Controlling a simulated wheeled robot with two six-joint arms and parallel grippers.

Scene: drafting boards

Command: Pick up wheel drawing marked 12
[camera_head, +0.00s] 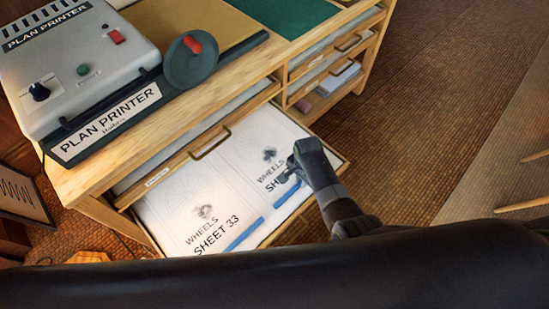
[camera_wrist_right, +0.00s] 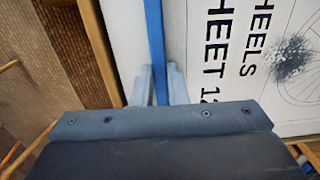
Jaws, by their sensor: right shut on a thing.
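The wheel drawing marked 12 (camera_wrist_right: 232,50) lies flat in the open drawer in the right wrist view, with "WHEELS" and "SHEET 12" printed beside a wheel picture. It also shows on the right side of the drawer in the head view (camera_head: 256,160), its number hidden by my gripper. A blue strip (camera_wrist_right: 154,40) runs along its edge. My right gripper (camera_wrist_right: 160,88) is shut on this blue strip, one finger on each side. In the head view my right gripper (camera_head: 283,177) reaches over the drawing from the right. My left gripper is not in view.
A second drawing marked Sheet 33 (camera_head: 178,205) lies left of it in the same open drawer. The plan printer (camera_head: 75,60) with its dark crank wheel (camera_head: 191,65) stands on the wooden cabinet top. Carpeted floor (camera_head: 420,110) lies clear to the right.

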